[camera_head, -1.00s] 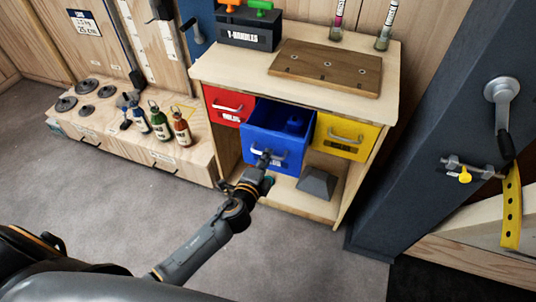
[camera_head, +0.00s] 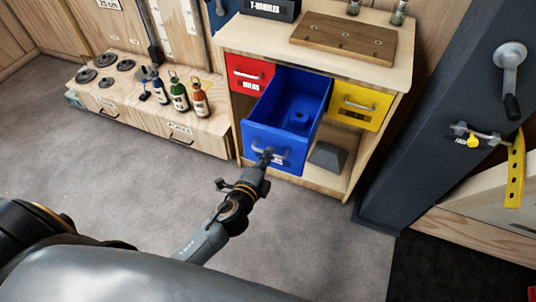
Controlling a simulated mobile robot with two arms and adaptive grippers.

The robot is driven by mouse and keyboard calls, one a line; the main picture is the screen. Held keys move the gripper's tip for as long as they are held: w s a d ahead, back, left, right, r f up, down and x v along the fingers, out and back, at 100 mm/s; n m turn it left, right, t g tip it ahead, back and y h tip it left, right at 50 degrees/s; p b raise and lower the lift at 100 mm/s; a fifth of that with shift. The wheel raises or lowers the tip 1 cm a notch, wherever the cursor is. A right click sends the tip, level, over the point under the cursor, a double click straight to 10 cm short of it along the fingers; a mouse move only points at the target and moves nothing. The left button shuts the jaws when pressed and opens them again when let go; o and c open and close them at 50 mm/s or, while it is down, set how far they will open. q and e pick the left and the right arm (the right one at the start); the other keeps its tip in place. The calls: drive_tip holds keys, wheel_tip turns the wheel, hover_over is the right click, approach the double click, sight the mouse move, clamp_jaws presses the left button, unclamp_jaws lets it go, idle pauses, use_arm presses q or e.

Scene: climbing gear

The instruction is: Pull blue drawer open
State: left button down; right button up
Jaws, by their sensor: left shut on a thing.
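The fingertips are small and partly hidden at the handle. My right gripper is not in view.
A red drawer (camera_head: 250,72) and a yellow drawer (camera_head: 359,105) flank it, both shut. A dark grey block (camera_head: 329,156) sits on the shelf below. A wooden board (camera_head: 343,38) lies on the cabinet top (camera_head: 245,38). The grey carpet (camera_head: 130,190) in front is clear.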

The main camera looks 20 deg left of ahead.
use_arm(q)
drive_tip(key=c, duration=1.4)
unclamp_jaws()
drive_tip(key=v, duration=1.2)
drive_tip(key=shift+f, duration=0.1)
drive_tip(key=s+a+f+n+g+p, duration=0.1)
drive_tip(key=s+f+n+g, duration=0.25)
drive_tip(key=f, duration=0.95)
drive_tip(key=s+f+n+g+p, duration=0.1)
drive_tip(key=s+f+n+g, duration=0.3)
drive_tip(key=f, duration=0.9)
drive_tip(key=s+a+f+n+g, duration=0.2)
drive_tip(key=s+f+n+g, duration=0.1)
drive_tip(key=s+f, duration=0.5)
drive_tip(key=s+a+f+n+g+p, duration=0.1)
drive_tip(key=s+f+n+g, duration=0.3)
drive_tip(key=s+f, duration=0.4)
drive_tip(key=s+a+n, duration=0.1)
drive_tip(key=s, duration=0.6)
drive_tip(key=shift+a+y, duration=0.3)
drive_tip(key=shift+a, duration=0.05)
